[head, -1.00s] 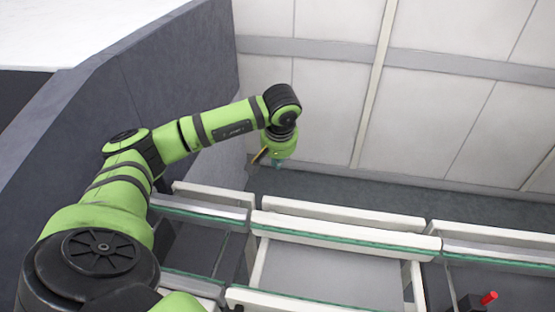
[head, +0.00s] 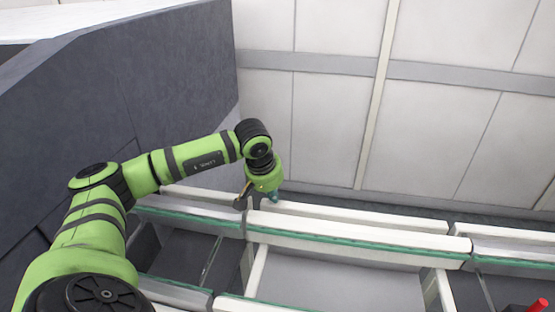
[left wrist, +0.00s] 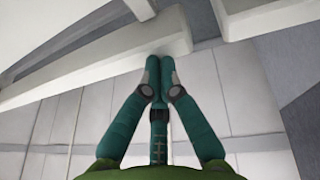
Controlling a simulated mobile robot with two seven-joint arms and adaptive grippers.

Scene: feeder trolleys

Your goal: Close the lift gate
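A white rail section with a green strip (head: 350,241) spans the middle of the head view, with short gaps at both ends. It looks level with its neighbours; I cannot tell for sure which part is the lift gate. My left gripper (head: 273,196) is at the left end of the far white bar (head: 360,217) behind that section. In the left wrist view, the teal fingers (left wrist: 160,62) are together at the tips, with nothing seen between them. The tips are at the edge of a white bar (left wrist: 110,65); contact is unclear. My right gripper is out of view.
A dark grey wall panel (head: 60,110) stands close on the left of my arm. A pale panelled surface (head: 310,120) fills the back. Neighbouring rails (head: 190,220) run to the left. A red-topped part (head: 540,306) shows at the lower right.

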